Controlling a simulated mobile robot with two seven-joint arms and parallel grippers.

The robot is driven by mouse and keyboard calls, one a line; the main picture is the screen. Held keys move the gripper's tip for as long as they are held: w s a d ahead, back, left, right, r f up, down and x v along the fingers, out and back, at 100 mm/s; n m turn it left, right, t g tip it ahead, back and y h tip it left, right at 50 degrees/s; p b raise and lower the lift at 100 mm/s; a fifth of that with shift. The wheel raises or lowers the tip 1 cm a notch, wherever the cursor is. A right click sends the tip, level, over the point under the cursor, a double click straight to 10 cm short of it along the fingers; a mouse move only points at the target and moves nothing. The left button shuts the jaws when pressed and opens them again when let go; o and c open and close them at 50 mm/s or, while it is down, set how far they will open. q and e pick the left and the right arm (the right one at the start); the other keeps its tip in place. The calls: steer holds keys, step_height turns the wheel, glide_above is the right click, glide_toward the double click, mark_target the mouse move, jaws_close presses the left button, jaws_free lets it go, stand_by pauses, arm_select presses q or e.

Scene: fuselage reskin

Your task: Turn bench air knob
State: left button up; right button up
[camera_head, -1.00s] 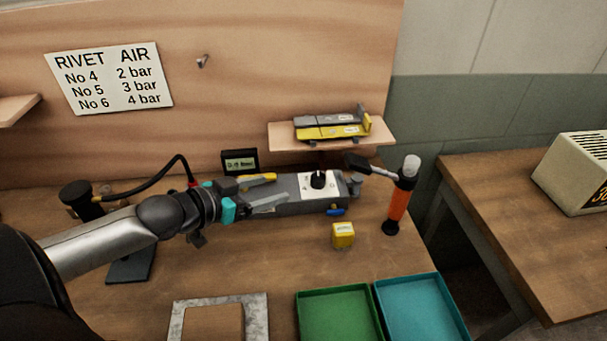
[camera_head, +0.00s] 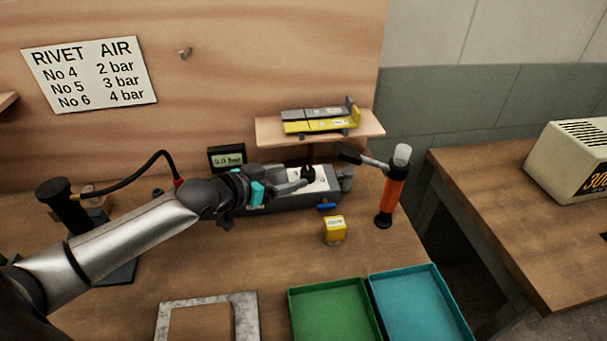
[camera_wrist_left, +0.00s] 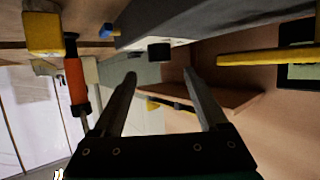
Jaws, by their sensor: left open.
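The black air knob (camera_head: 308,172) stands on the white plate of a long grey bench box (camera_head: 290,202). My left gripper (camera_head: 303,182) reaches in from the left, with its fingers right by the knob. In the left wrist view the two fingers (camera_wrist_left: 160,76) are spread, and the knob (camera_wrist_left: 159,52) shows beyond and between their tips. I see no clear contact. A small dark display (camera_head: 227,159) with a pale screen stands behind the box; its digits are too small to read surely. The right gripper is not in view.
An orange-handled tool (camera_head: 391,196) stands right of the box. A yellow block (camera_head: 334,229) sits in front. A shelf (camera_head: 368,124) with yellow and grey pieces hangs above. Green (camera_head: 330,312) and teal (camera_head: 420,305) trays lie at the front. A rivet air chart (camera_head: 90,73) is on the wall.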

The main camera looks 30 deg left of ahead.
mark_target(306, 172)
arm_select(q)
steer(key=shift+b+x, duration=0.75)
steer(key=shift+x, duration=2.4)
jaws_close()
